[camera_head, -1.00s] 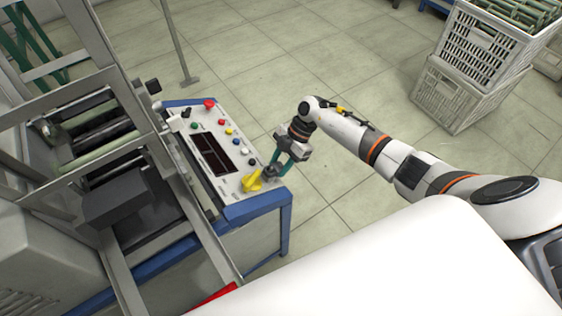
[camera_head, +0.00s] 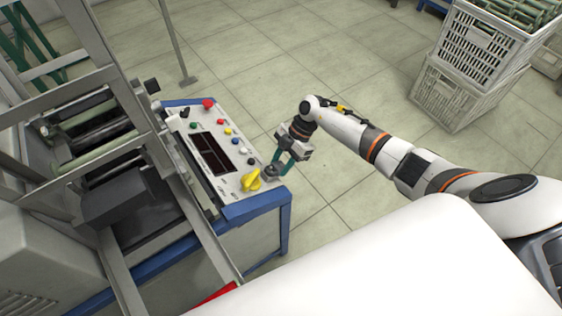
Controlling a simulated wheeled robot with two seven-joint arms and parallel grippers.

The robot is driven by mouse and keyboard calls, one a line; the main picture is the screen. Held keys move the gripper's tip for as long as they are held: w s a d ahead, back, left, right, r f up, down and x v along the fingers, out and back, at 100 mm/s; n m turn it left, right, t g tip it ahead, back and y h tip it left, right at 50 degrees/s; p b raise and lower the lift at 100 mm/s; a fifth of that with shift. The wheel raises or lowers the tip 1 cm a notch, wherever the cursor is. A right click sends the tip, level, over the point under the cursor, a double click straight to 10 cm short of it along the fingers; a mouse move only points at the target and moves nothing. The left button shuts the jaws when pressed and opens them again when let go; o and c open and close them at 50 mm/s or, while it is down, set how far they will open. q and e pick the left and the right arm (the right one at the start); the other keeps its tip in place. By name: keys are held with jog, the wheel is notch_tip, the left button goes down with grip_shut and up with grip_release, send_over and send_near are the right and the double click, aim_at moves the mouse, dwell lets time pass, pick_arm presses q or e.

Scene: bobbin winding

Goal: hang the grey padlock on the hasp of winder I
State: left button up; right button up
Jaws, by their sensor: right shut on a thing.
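The winder (camera_head: 250,206) has a sloped control panel with a blue frame, coloured buttons and a dark display. A yellow switch handle (camera_head: 251,180) sits at the panel's near right corner. My right gripper (camera_head: 276,170) is at that corner, just right of the yellow handle, with its fingers pointing down. It is shut on a small grey thing (camera_head: 270,172), likely the grey padlock, mostly hidden by the fingers. I cannot make out the hasp or whether the padlock touches it. My left gripper is not in view.
The winder's metal frame and rollers (camera_head: 105,150) stand left of the panel. Stacked grey crates (camera_head: 458,90) with green rods stand at the upper right. A thin post (camera_head: 178,45) rises behind the panel. The tiled floor between is clear.

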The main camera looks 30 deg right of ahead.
jog(key=shift+d, duration=0.1)
jog(key=o, duration=1.2)
jog(key=shift+c, duration=0.2)
jog(key=v, duration=1.2)
